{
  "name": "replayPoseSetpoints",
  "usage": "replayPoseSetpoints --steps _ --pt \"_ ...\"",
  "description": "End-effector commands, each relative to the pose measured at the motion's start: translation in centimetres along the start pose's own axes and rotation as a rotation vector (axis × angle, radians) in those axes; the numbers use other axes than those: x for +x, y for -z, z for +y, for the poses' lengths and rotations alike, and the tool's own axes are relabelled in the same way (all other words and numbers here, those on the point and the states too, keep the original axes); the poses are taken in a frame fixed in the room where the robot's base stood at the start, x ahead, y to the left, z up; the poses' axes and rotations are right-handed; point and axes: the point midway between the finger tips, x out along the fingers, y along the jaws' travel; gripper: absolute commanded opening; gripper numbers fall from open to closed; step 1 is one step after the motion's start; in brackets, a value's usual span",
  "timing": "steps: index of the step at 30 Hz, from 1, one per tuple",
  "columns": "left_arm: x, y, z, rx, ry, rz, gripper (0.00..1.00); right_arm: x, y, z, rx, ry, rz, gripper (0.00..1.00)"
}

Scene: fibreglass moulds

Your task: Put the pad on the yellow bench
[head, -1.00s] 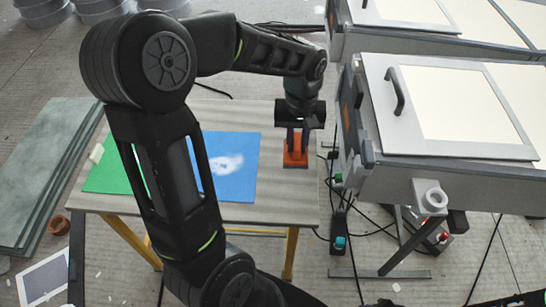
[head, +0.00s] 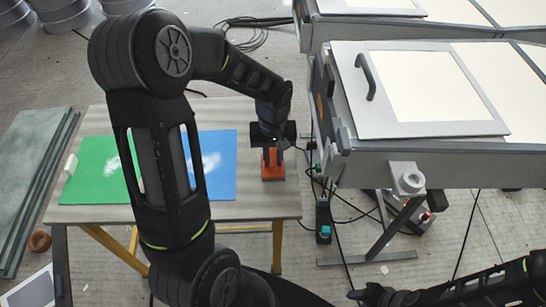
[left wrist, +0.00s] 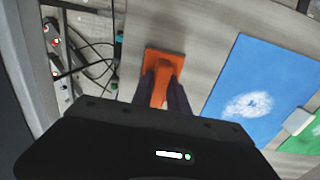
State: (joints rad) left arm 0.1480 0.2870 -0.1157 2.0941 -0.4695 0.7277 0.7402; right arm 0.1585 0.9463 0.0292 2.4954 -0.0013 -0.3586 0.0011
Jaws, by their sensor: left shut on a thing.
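The pad (head: 273,172) is an orange block with an upright grip, at the right end of the yellow-legged bench (head: 255,207). In the left wrist view the pad (left wrist: 165,62) shows its flat orange base against the grey bench top (left wrist: 205,45). My left gripper (head: 272,150) points down and is shut on the pad's grip, with its dark fingers on either side. The pad's base is at or very near the bench top; I cannot tell if it touches. Part of my right arm shows at the bottom right, its fingers unclear.
A green sheet (head: 90,180) and a blue sheet (head: 222,180), both with white smudges, lie on the bench. A grey machine (head: 330,120) stands close right of the bench. Cables (head: 345,210) run between them.

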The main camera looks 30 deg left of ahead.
Motion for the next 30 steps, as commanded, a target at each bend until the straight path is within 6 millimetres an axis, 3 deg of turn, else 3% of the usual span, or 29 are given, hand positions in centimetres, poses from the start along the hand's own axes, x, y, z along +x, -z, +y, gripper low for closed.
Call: replayPoseSetpoints --steps 11,12,19,30 --pt "0.49 0.05 0.02 0.0 -0.001 0.001 0.0 0.41 0.0 0.16 0.0 0.0 0.0 0.36" --pt "0.34 0.05 0.02 -0.001 -0.001 0.002 0.22 0.28 0.0 0.11 0.0 0.0 0.0 0.36" --pt "0.31 0.04 0.01 -0.001 -0.001 0.001 0.41 0.25 0.0 0.1 0.0 0.0 0.0 0.36" --pt "-0.28 0.05 0.0 -0.001 -0.001 0.001 0.41 -0.25 0.0 -0.1 0.0 0.0 0.0 0.36"
